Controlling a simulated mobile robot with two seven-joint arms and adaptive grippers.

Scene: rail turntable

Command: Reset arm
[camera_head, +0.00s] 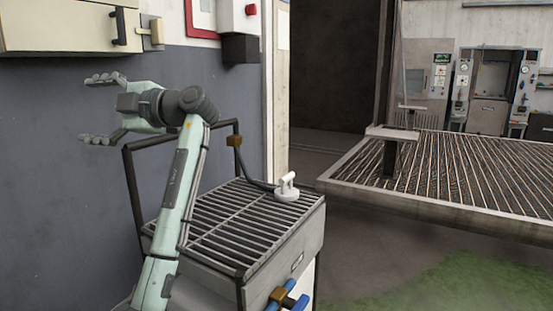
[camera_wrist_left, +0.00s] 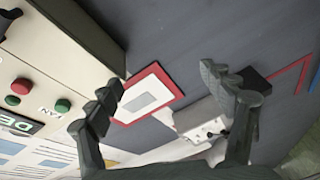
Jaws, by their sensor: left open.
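My left gripper (camera_head: 100,108) is raised at the left of the head view, in front of the dark lower wall, with its fingers pointing left. Its two fingers are spread wide apart with nothing between them, and it touches nothing that I can see. In the left wrist view the open fingers (camera_wrist_left: 161,80) frame a red-bordered white panel on the wall beyond. My right gripper is not in view.
A grated metal cart (camera_head: 238,225) stands right of my left arm, with a white handled piece (camera_head: 287,188) on it. A cream wall box (camera_head: 68,27) hangs above the gripper. A large slatted platform (camera_head: 455,170) lies at right. Wall buttons (camera_wrist_left: 62,105) show in the wrist view.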

